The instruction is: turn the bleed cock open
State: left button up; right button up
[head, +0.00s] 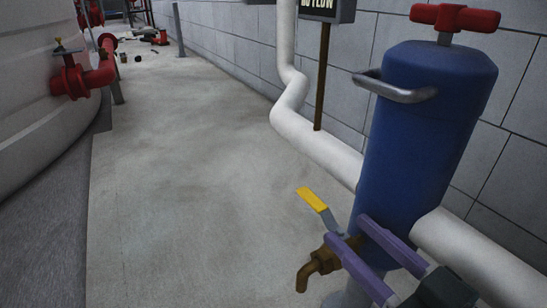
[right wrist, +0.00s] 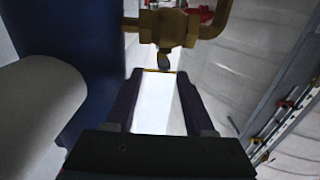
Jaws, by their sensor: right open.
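The bleed cock (head: 322,260) is a brass tap with a downturned spout, low on the side of a blue cylinder (head: 420,130). Its grey lever with a yellow grip (head: 312,199) slants up and to the left from the body. My right gripper (head: 349,231) has purple fingers, open and reaching in from the lower right close to the cock. In the right wrist view the brass body (right wrist: 168,28) is just beyond the open fingertips (right wrist: 158,74). The lever shows end-on near the gap between them; whether it lies between the fingers is unclear. My left gripper is out of view.
A white pipe (head: 325,150) runs along the block wall into the cylinder and continues at lower right. A metal handle (head: 400,93) and red handwheel (head: 452,17) are higher on the cylinder. The concrete floor (head: 190,190) at left is clear, beside a white tank (head: 35,110) with red valves.

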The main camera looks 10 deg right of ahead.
aim_at(311, 196)
jog(key=shift+w+a+f+b, duration=0.2)
jog(key=shift+w+a+b, duration=0.6)
jog(key=shift+w, duration=0.3)
jog(key=b+x, duration=0.3)
jog(key=x, duration=0.3)
jog(key=shift+w+d+r, duration=0.1)
jog(key=shift+d+r, duration=0.05)
jog(key=shift+d, duration=0.05)
jog(key=shift+w+a+r, duration=0.1)
jog(key=shift+w+a, duration=0.1)
jog(key=shift+w, duration=0.2)
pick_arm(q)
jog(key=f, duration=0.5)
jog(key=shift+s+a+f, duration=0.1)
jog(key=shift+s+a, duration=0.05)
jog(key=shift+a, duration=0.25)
pick_arm(e)
jog(key=c, duration=0.3)
grip_shut()
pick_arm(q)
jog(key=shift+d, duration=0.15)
